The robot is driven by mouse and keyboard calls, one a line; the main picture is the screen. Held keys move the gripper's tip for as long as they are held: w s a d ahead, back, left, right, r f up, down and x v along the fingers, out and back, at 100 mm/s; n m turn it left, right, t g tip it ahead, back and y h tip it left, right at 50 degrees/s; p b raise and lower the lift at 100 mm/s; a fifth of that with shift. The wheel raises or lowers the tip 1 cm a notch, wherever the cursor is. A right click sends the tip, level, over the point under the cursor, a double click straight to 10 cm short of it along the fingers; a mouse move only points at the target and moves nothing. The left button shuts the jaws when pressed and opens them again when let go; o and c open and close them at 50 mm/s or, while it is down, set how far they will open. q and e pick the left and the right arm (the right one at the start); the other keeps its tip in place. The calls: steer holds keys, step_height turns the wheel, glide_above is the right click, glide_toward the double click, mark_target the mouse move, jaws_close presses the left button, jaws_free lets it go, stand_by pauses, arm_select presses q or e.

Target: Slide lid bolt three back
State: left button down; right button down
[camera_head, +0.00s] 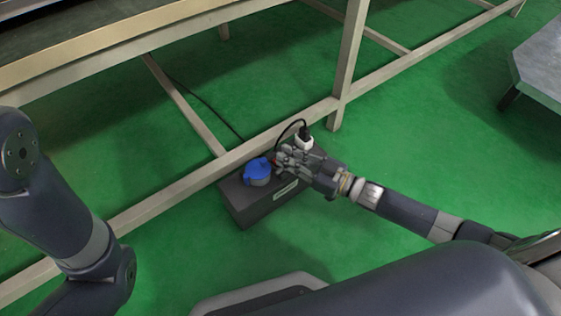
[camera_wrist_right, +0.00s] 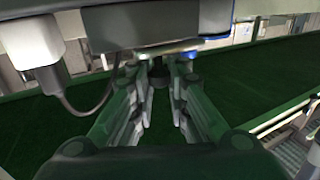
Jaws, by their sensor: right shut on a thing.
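A dark grey box (camera_head: 247,207) sits low beside the frame's lower beam, with a blue cap (camera_head: 257,170) and a white connector (camera_head: 304,142) on top. My right gripper (camera_head: 284,160) is at the top of the box, between the cap and the connector. In the right wrist view the gripper (camera_wrist_right: 163,85) has its fingers drawn in at the tips around a small dark part under the box's lid area. The bolt itself is mostly hidden by the fingers. Of my left arm only links show at the left; its gripper is out of view.
A black cable (camera_head: 291,127) loops from the connector past my right gripper. The pale metal frame (camera_head: 200,186) runs diagonally behind the box. A grey table (camera_head: 543,65) stands at the upper right. The green floor (camera_head: 440,130) right of the frame is clear.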

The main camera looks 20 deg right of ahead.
steer(key=shift+d, duration=0.2)
steer(key=c, duration=1.5)
jaws_free()
steer(key=v, duration=1.2)
